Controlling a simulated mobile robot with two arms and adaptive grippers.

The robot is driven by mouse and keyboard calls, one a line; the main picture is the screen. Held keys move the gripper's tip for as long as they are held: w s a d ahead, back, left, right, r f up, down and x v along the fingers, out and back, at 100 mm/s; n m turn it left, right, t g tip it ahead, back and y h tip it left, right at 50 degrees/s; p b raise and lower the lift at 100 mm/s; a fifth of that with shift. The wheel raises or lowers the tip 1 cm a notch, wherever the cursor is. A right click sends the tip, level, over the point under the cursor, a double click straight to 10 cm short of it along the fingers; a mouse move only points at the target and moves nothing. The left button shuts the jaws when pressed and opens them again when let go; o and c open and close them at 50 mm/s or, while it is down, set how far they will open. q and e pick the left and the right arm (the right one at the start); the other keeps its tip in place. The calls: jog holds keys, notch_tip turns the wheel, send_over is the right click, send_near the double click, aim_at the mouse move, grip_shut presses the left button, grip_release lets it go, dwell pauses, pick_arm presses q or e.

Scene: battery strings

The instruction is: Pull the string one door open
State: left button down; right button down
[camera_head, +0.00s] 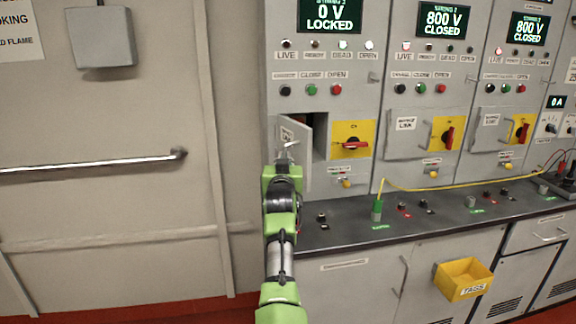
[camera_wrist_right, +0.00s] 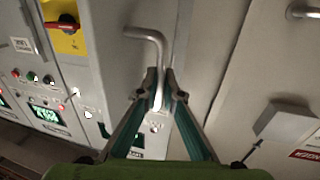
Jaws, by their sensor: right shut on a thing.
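The string one door (camera_head: 305,170) is a small grey panel under the leftmost display, which reads 0 V LOCKED. It stands partly open, with a dark gap (camera_head: 320,132) along its right side. My right gripper (camera_head: 287,158) is at the front of this door, its fingers partly hidden by my arm. In the right wrist view my right gripper (camera_wrist_right: 160,88) is shut on the end of a bent metal door handle (camera_wrist_right: 148,32). My left gripper is not in view.
A yellow plate with a red rotary switch (camera_head: 352,143) sits right of the door. Other cabinets show 800 V CLOSED. A black counter (camera_head: 340,236) carries a green plug (camera_head: 377,210) with a yellow cable. A yellow TAGS bin (camera_head: 463,279) hangs below. A wall door with a bar (camera_head: 90,163) is left.

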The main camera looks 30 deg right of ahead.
jog(key=shift+d+r, duration=0.1)
dwell(0.3)
jog(key=c, duration=2.2)
grip_release()
